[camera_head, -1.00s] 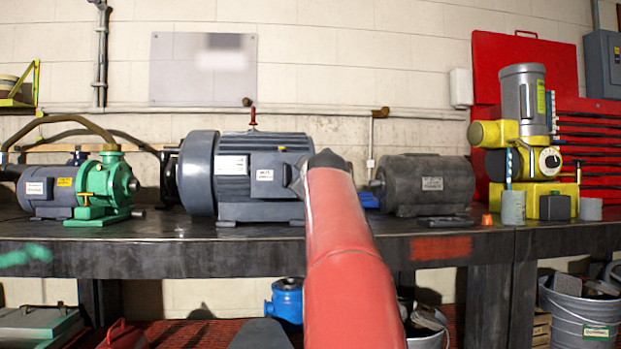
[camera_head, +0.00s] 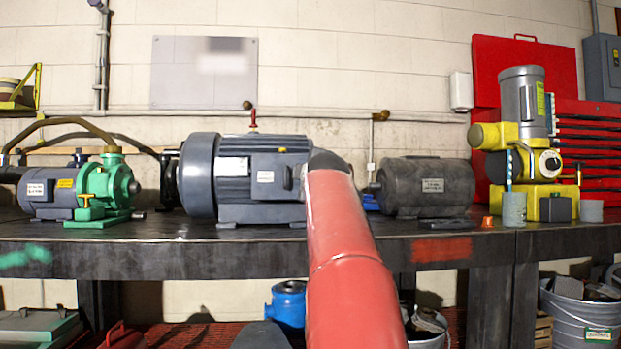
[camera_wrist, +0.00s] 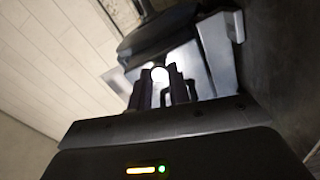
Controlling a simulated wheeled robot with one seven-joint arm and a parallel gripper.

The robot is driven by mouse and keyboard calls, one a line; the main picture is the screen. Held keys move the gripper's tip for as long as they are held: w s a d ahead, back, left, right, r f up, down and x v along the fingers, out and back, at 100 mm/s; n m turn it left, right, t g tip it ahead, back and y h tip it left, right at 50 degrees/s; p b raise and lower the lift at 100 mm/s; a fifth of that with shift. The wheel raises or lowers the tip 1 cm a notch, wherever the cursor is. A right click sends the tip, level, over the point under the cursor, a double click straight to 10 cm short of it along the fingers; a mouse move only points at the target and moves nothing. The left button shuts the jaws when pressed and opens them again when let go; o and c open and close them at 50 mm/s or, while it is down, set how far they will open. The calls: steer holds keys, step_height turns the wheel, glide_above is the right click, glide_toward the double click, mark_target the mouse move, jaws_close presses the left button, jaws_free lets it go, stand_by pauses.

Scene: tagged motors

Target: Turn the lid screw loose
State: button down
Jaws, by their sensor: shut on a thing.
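The large grey motor (camera_head: 265,185) stands on the bench in the middle of the head view, with white labels on its side. My red arm reaches up to its right end and hides my gripper in that view. In the wrist view my gripper (camera_wrist: 161,78) has its two dark fingers shut on a small bright round thing, which looks like the lid screw (camera_wrist: 160,73). Pale grey box faces of the motor (camera_wrist: 190,60) fill the view just behind the fingertips. The screw's thread and how far it stands out cannot be seen.
A green pump (camera_head: 105,190) stands at the left of the workbench (camera_head: 180,257). A darker motor (camera_head: 428,186) stands close right of my arm. A yellow machine (camera_head: 530,160) stands farther right.

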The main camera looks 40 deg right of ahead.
steer(key=shift+d+r, duration=0.1)
steer(key=c, duration=1.3)
jaws_free()
steer(key=b+v, duration=0.2)
steer(key=v, duration=0.5)
steer(key=shift+s+a, duration=0.2)
steer(key=shift+s, duration=0.1)
